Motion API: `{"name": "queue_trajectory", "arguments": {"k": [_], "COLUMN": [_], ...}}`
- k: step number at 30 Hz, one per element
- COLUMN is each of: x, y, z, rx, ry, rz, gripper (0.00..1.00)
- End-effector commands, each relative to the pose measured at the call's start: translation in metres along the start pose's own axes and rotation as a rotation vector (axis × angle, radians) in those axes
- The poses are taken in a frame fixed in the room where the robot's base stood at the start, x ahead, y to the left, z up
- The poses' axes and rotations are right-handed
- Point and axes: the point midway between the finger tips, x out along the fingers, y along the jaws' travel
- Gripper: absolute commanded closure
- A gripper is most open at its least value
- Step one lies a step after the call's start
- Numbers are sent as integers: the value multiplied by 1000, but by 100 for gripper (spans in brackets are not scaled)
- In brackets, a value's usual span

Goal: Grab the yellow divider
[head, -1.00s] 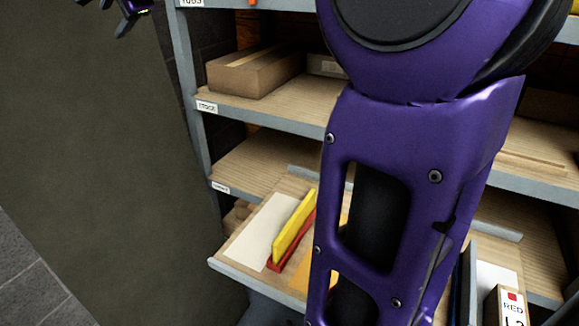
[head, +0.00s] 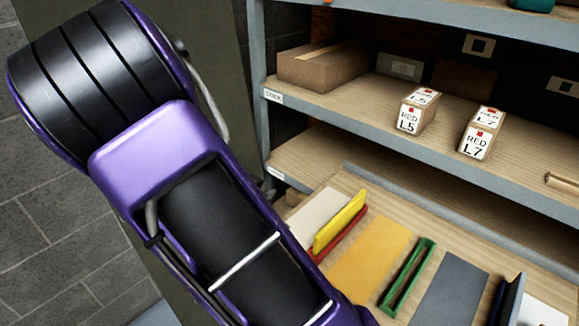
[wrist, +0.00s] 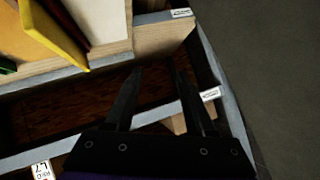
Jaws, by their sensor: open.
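The yellow divider (head: 340,221) stands upright in a red holder (head: 338,243) on the pull-out shelf tray, between a white panel and an orange panel. In the wrist view the yellow divider (wrist: 45,40) shows at the upper left. My gripper (wrist: 156,72) is open and empty, with its two dark fingers apart to the lower right of the divider and not touching it. The gripper is not visible in the head view, where only my purple arm shows at the left.
A green holder (head: 408,276) and a blue divider (head: 508,300) stand farther right on the tray. Boxes marked RED L5 (head: 417,112) and RED L7 (head: 480,135) and a cardboard box (head: 318,66) sit on the shelf above. A grey shelf edge (head: 400,168) runs above the tray.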

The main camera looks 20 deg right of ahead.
Motion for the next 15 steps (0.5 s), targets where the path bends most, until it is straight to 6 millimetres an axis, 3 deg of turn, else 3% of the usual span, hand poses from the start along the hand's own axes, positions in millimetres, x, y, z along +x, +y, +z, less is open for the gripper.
{"name": "queue_trajectory", "arguments": {"k": [1, 3, 6, 11, 15], "x": [6, 7, 3, 7, 33], "y": [46, 93, 135, 160, 169], "z": [1, 0, -2, -5, -9], "rx": [-61, -133, -204, -244, -242], "ry": [43, 91, 132, 154, 155], "rz": [100, 203, 301, 355, 355], "gripper": [45, 45, 45, 45, 45]}}
